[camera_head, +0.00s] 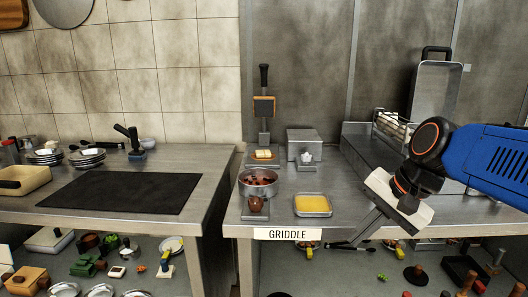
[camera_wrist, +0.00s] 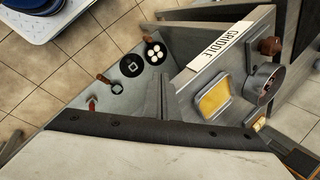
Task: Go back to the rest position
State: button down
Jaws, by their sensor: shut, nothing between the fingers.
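My gripper (camera_head: 354,240) hangs at the end of my blue arm on the right of the head view. Its grey fingers are together with nothing between them, angled down and left in front of the steel counter's front edge. It is to the right of the white GRIDDLE label (camera_head: 287,234) and touches no object that I can make out. In the wrist view the label (camera_wrist: 220,46) shows at the upper right, and the pale gripper body fills the bottom.
A tray with yellow contents (camera_head: 312,205), a round pot (camera_head: 259,183) and a press on a stand (camera_head: 264,105) are on the steel counter. A black griddle plate (camera_head: 118,192) lies on the left counter. Several items fill the lower shelves. A gap separates the counters.

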jog(key=s+d+f+n+t+h, duration=0.1)
jog(key=s+d+f+n+h, duration=0.3)
jog(key=s+d+f+n, duration=0.4)
notch_tip(320, 180, down, 3)
jog(key=shift+s+r+n+t, duration=0.1)
jog(key=shift+s+n+t, duration=0.2)
jog(key=shift+s, duration=0.8)
